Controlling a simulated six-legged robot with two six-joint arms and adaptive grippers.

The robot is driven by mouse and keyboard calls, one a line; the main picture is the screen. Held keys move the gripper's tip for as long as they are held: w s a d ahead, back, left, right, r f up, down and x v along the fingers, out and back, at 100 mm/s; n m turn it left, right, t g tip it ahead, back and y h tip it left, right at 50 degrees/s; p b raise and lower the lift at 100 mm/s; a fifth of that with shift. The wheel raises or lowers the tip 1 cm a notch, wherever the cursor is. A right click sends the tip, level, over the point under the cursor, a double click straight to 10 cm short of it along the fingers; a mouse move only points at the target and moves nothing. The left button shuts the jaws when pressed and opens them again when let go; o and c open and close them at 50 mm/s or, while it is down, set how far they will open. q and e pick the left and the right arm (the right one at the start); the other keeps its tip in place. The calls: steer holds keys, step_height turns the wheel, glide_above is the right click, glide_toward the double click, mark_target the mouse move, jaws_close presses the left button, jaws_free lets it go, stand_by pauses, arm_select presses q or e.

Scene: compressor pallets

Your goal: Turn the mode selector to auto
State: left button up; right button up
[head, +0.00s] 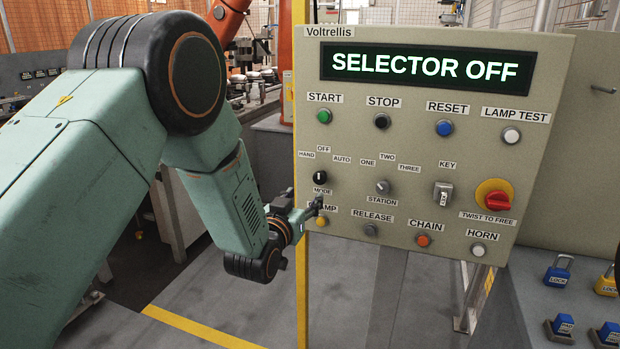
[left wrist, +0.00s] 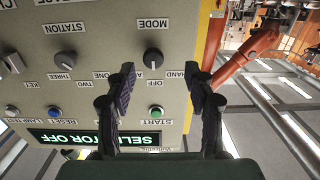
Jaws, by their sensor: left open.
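The mode selector (head: 320,177) is a small black knob on the left of the beige control panel (head: 420,140), with HAND, OFF and AUTO labels above it. Its pointer appears upright, towards OFF. The display (head: 425,67) reads SELECTOR OFF. My left gripper (head: 312,207) is just below the knob in the head view and partly covers the MODE and CLAMP labels. In the left wrist view, where the panel appears upside down, the open left gripper (left wrist: 163,82) has a finger on each side of the knob (left wrist: 152,57), apart from it. My right gripper is out of view.
The station selector (head: 383,187), the key switch (head: 443,194) and the red emergency stop (head: 497,197) sit to the right. The green start button (head: 324,116) is above, the yellow clamp button (head: 321,222) below. A yellow post (head: 301,300) runs along the panel's left edge.

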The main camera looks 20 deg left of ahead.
mark_target(319, 177)
arm_select(q)
steer(key=w, duration=0.3)
steer(key=w+r, duration=0.1)
steer(key=w, duration=0.1)
steer(key=shift+w+d, duration=0.2)
steer(key=shift+d, duration=0.2)
steer(key=shift+w+d, duration=0.1)
steer(key=shift+w, duration=0.25)
steer(key=shift+d+r, duration=0.2)
steer(key=shift+s+d+r, duration=0.1)
steer(key=shift+d+r, duration=0.05)
steer(key=shift+r, duration=0.2)
steer(key=shift+w+a+f, duration=0.35)
steer(key=shift+w+f, duration=0.15)
steer(key=shift+w, duration=0.1)
steer(key=shift+c, duration=0.7)
steer(key=shift+s+d+r, duration=0.3)
steer(key=shift+s+r, duration=0.05)
steer(key=c, duration=0.3)
steer(key=shift+s, duration=0.1)
steer(key=shift+c, duration=0.7)
steer(key=shift+a, duration=0.25)
steer(key=c, duration=0.3)
steer(key=shift+d, duration=0.1)
jaws_close()
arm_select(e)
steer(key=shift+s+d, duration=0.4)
